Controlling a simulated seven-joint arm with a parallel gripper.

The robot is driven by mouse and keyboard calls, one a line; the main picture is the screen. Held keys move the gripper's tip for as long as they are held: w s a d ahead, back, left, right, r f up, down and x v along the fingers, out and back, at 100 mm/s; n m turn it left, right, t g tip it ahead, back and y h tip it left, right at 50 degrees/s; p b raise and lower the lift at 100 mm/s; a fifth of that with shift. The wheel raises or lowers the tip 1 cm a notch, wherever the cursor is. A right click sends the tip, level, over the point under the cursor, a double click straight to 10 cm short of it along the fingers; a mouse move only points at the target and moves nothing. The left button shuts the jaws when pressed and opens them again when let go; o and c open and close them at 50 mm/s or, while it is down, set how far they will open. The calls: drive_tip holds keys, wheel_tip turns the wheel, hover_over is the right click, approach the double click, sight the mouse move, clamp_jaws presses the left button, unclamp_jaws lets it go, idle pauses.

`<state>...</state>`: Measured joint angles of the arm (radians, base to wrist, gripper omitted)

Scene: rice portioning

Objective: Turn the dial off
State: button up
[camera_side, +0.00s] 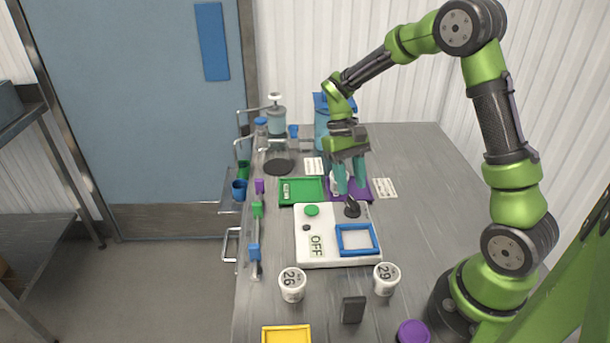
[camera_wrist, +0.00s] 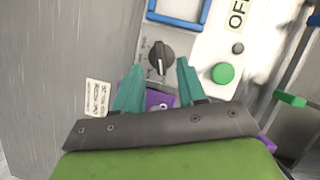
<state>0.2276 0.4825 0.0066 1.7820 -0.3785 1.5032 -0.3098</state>
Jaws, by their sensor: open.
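The black dial (camera_side: 352,209) sits on the right back part of a white panel (camera_side: 290,255). In the wrist view the dial (camera_wrist: 160,58) shows a white pointer line and small printed marks around it. An "OFF" label (camera_side: 316,246) is on the panel's front left. My gripper (camera_side: 349,192) is open and empty, pointing down just behind the dial. In the wrist view its teal fingertips (camera_wrist: 158,68) lie to either side of the dial's near edge. I cannot tell whether they touch it.
The panel also has a green button (camera_side: 311,210), a small dark knob (camera_side: 306,228) and a blue square frame (camera_side: 342,250). Green (camera_side: 299,199) and purple (camera_side: 365,196) trays lie behind it. White cups marked 26 (camera_side: 291,287) and 29 (camera_side: 386,279) stand in front. The table's right side is clear.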

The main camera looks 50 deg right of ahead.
drive_tip(key=v, duration=1.3)
drive_tip(key=shift+w, duration=0.15)
drive_tip(key=s+a+r+t, duration=0.3)
drive_tip(key=s+a+t, duration=0.8)
drive_tip(key=s, duration=0.4)
drive_tip(key=shift+s+a+r, duration=0.2)
drive_tip(key=shift+a+r, duration=0.15)
drive_tip(key=shift+r, duration=0.05)
